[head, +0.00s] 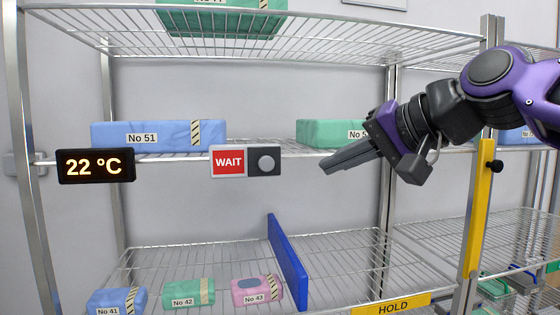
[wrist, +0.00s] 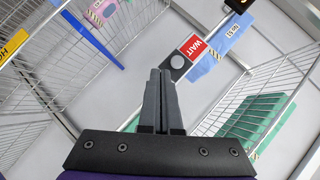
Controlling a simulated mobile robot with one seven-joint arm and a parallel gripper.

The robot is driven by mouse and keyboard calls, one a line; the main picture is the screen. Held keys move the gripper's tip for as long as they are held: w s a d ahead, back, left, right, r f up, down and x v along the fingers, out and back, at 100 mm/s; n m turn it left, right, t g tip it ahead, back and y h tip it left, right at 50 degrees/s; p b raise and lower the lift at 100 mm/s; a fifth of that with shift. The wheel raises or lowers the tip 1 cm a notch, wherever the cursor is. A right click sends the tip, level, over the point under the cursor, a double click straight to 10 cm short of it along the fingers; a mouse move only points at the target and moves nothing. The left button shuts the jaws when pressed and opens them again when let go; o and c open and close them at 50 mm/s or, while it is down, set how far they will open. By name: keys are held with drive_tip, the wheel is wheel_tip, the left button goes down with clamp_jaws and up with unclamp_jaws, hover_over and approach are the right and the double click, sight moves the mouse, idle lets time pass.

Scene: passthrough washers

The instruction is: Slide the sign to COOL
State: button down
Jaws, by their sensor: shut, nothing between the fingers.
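The sliding sign (head: 246,161) hangs on the front edge of the middle shelf. Its left part is red and reads WAIT; its right part is a dark slider with a round grey knob (head: 266,162). No COOL text shows. In the wrist view the red WAIT panel (wrist: 194,46) and the knob (wrist: 177,62) are just beyond my fingertips. My gripper (head: 323,169) is shut and empty, to the right of the sign and apart from it in the head view. A display (head: 95,166) reading 22 °C hangs left of the sign.
Blue pack No 51 (head: 150,136) and a green pack (head: 325,131) lie on the middle shelf. Below are packs No 41 (head: 116,301), No 42 (head: 188,291) and No 43 (head: 257,289), a blue divider (head: 287,262) and a yellow HOLD label (head: 392,306). Space before the sign is clear.

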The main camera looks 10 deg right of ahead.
sight(265, 163)
drive_tip(key=w+d+r+m+t+y, duration=0.1)
drive_tip(key=w+d+r+m, duration=0.1)
drive_tip(key=w+d+r, duration=0.1)
drive_tip(key=shift+w+d+r, duration=0.35)
drive_tip(key=shift+r, duration=0.4)
drive_tip(key=s+a+b+x, duration=0.1)
drive_tip(key=a+x, duration=0.1)
drive_tip(key=x, duration=1)
drive_tip(key=shift+a+f, duration=0.3)
drive_tip(key=shift+f, duration=0.25)
drive_tip(key=a+b, duration=0.1)
drive_tip(key=a, duration=0.7)
drive_tip(key=shift+b, duration=0.3)
